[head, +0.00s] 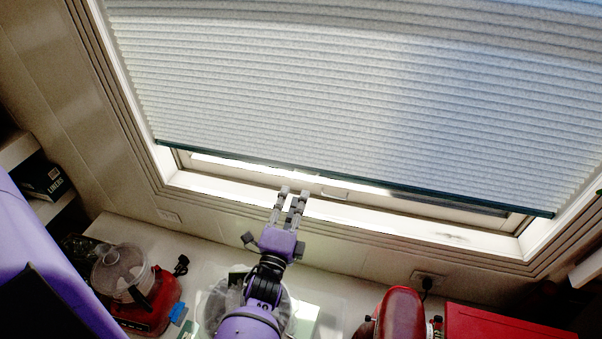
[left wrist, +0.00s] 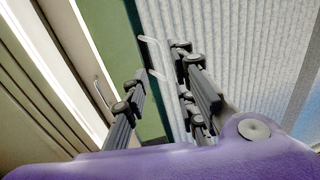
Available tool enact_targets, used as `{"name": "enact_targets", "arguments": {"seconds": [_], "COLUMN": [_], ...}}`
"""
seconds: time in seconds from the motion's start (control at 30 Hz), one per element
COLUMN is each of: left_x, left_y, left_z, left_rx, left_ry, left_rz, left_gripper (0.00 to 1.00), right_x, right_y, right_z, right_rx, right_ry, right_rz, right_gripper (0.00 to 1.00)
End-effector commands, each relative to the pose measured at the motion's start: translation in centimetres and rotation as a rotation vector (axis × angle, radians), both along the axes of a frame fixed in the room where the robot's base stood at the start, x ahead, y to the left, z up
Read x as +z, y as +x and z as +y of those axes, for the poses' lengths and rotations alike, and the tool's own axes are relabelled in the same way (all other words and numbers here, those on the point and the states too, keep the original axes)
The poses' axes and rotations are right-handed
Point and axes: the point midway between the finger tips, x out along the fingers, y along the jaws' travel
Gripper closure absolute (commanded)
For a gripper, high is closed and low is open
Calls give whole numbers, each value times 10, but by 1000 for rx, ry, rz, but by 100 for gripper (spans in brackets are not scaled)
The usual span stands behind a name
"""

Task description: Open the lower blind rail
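The lower blind rail (head: 250,160) is a thin dark green bar along the bottom edge of the pale pleated blind (head: 330,95). The blind covers most of the window, with a bright gap below the rail. My left gripper (head: 294,192) points up at the window, its fingertips just below the rail in the head view. A thin pale hook-shaped piece (left wrist: 156,52) shows near the rail. The fingers hold nothing visible; contact with the rail cannot be told. My right gripper is out of view.
The window sill (head: 225,187) runs below the blind. On the counter stand a red food processor (head: 150,305) at left, a bowl (head: 218,307) partly behind my arm, a red appliance (head: 400,315) and a red box (head: 495,325) at right. A liners box (head: 45,180) sits at far left.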

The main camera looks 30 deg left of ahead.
Motion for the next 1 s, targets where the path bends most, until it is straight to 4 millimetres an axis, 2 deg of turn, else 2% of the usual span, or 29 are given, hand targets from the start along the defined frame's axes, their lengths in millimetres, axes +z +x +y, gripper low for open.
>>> {"name": "enact_targets", "arguments": {"seconds": [0.2, 0.4, 0.6, 0.83, 1.0], "left_x": [5, 9, 11, 12, 11], "left_y": [30, 57, 69, 69, 69], "left_z": [8, 14, 18, 18, 18], "left_rx": [-1, -1, 0, 0, 0], "left_ry": [0, -1, -1, -1, -1], "left_rz": [-2, -1, 0, 0, 0], "left_gripper": [75, 75, 75, 75, 96], "right_x": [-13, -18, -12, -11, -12], "right_y": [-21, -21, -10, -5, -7], "right_z": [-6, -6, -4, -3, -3], "right_rx": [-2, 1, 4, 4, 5], "right_ry": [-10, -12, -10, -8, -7], "right_rz": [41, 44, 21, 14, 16], "right_gripper": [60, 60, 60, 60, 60]}}
